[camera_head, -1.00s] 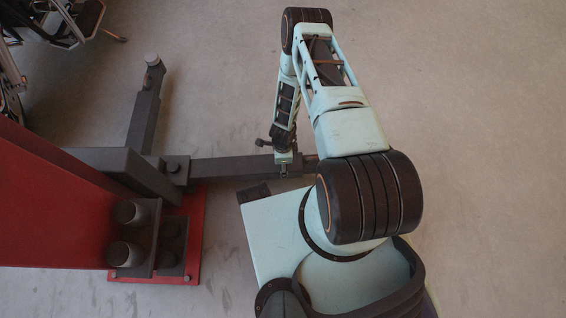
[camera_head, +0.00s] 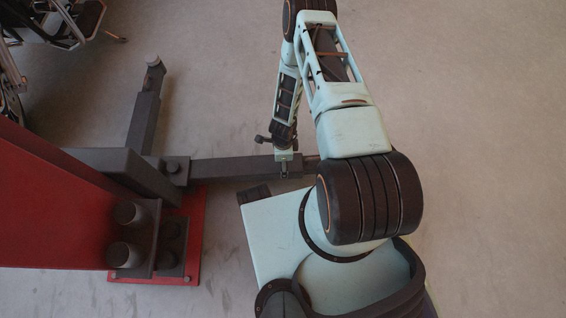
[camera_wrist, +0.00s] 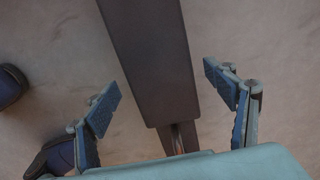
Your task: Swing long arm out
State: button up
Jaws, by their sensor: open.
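A dark grey lift arm (camera_head: 232,168) runs right from the pivot beside the red post; it looks like the long arm, with a thinner section showing past its end. In the wrist view this bar (camera_wrist: 152,55) passes between my fingers, and a thin rod comes out of its near end. My gripper (camera_wrist: 163,90) is open, with one finger on each side of the bar and visible gaps on both sides. In the head view my gripper (camera_head: 286,165) is over the bar's right part; its fingers are mostly hidden there.
A second dark lift arm (camera_head: 145,122) points up the picture from the same pivot area. The red post (camera_head: 60,205) and its base plate stand at left. Part of a motorcycle (camera_head: 65,25) is at top left. The floor at right is clear.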

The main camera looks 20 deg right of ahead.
jog(key=shift+r, duration=2.4)
